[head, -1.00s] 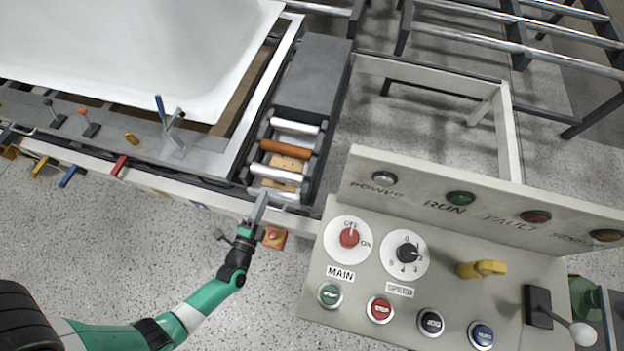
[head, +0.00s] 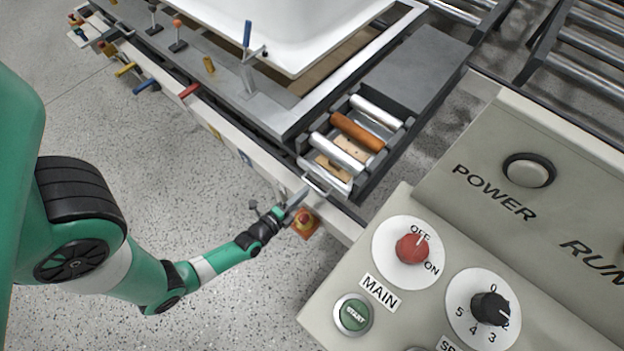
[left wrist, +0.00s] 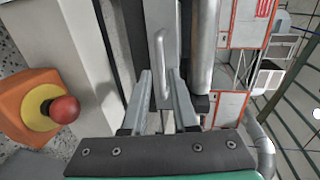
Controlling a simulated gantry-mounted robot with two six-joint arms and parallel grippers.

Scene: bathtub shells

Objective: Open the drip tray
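The drip tray's front (left wrist: 155,98) shows in the left wrist view as a grey panel with a pale bar handle (left wrist: 160,55). In the head view the handle (head: 314,184) is small, at the near end of the roller unit, partly covered by my gripper. My left gripper (head: 302,194) is at this handle. In the left wrist view its two fingers (left wrist: 161,75) are apart, one on each side of the handle's near end. I cannot tell whether they touch it. My right gripper is in neither view.
A red emergency button (left wrist: 64,109) on an orange and yellow base sits just beside the left gripper. The rollers (head: 357,131) lie above the tray. The control panel (head: 450,225) stands at the right. The floor (head: 190,150) in front of the frame is open.

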